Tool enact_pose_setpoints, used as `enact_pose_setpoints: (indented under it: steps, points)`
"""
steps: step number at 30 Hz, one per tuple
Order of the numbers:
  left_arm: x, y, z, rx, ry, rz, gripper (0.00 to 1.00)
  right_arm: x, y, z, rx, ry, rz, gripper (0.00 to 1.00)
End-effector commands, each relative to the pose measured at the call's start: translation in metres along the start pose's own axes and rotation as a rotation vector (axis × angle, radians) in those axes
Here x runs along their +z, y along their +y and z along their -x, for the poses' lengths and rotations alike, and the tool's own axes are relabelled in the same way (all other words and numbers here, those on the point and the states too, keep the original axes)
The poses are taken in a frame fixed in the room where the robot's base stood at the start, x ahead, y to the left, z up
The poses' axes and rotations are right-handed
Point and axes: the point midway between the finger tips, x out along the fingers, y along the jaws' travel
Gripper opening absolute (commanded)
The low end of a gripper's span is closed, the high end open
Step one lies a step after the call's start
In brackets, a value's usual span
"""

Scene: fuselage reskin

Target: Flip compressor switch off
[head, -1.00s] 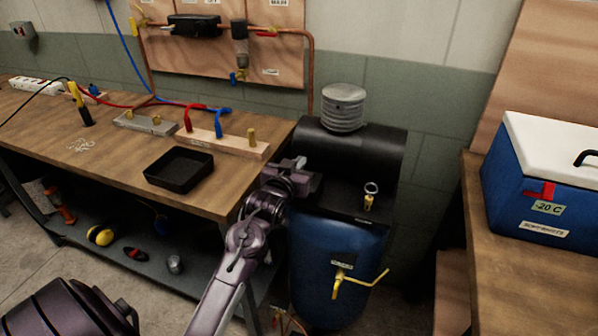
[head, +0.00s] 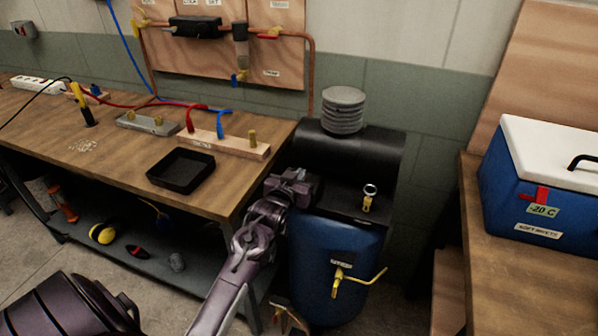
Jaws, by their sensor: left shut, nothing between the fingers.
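The compressor stands between the two benches. It has a blue tank (head: 335,255), a black motor cylinder (head: 350,150) and a grey finned head (head: 343,108) on top. A brass fitting with a ring (head: 368,198) sits on its black deck, and a yellow valve (head: 338,280) is on the tank's front. My left gripper (head: 298,178) is shut and empty at the left side of the compressor, beside the black motor housing. I cannot make out the switch; my gripper may cover it. Whether the fingers touch the housing is not clear. My right gripper is not in view.
The left workbench (head: 100,160) holds a black tray (head: 181,171), a wooden manifold block (head: 225,143) and hoses, with its corner close to my left arm. A blue cooler (head: 510,190) stands on the right bench. A board with copper pipes (head: 220,50) hangs behind.

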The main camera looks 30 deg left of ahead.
Motion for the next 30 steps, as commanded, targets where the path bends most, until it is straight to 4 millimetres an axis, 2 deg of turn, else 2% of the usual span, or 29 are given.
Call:
enact_pose_setpoints:
  steps: [4,7,14,15,16,24,30]
  points:
    - [-0.002,0.0,0.0,0.0,0.0,0.0,0.0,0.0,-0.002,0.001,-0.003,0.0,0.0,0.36]
    - [-0.011,0.0,-0.001,0.0,0.001,0.0,0.0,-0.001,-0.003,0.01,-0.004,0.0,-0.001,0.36]
    - [-0.055,0.002,-0.006,0.002,0.002,0.0,0.0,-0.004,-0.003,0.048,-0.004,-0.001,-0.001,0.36]
    - [-0.042,0.002,0.004,0.002,-0.003,-0.001,0.0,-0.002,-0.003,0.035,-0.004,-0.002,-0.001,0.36]
    - [-0.042,0.002,0.012,0.002,-0.001,-0.001,0.0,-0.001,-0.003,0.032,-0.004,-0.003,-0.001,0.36]
    - [-0.052,0.002,0.066,0.002,-0.001,-0.001,0.0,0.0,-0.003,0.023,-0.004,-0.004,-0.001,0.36]
    - [-0.057,0.002,0.087,0.002,-0.001,0.0,0.0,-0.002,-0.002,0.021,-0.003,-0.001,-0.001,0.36]
